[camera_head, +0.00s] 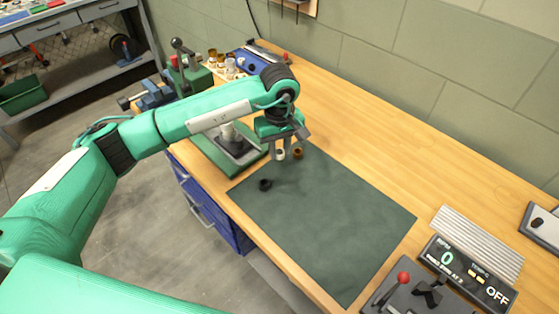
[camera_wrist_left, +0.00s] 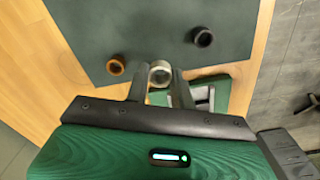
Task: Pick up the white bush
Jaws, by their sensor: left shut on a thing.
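The white bush (camera_head: 279,155) is a small pale ring near the far left corner of the dark green mat. My left gripper (camera_wrist_left: 159,76) points down and is shut on the white bush, which also shows between its two fingers in the left wrist view (camera_wrist_left: 160,70). I cannot tell whether the bush is touching the mat or just above it. The brown bush (camera_head: 298,154) is close beside the gripper, and shows left of the fingers in the left wrist view (camera_wrist_left: 116,66). My right gripper is not in view.
A black bush (camera_head: 265,185) sits on the mat (camera_head: 330,225). A green press with a grey base (camera_head: 237,148) stands close to the left of the gripper. A display panel (camera_head: 462,272) and a red-knobbed lever box (camera_head: 404,295) are at the right. Most of the mat is clear.

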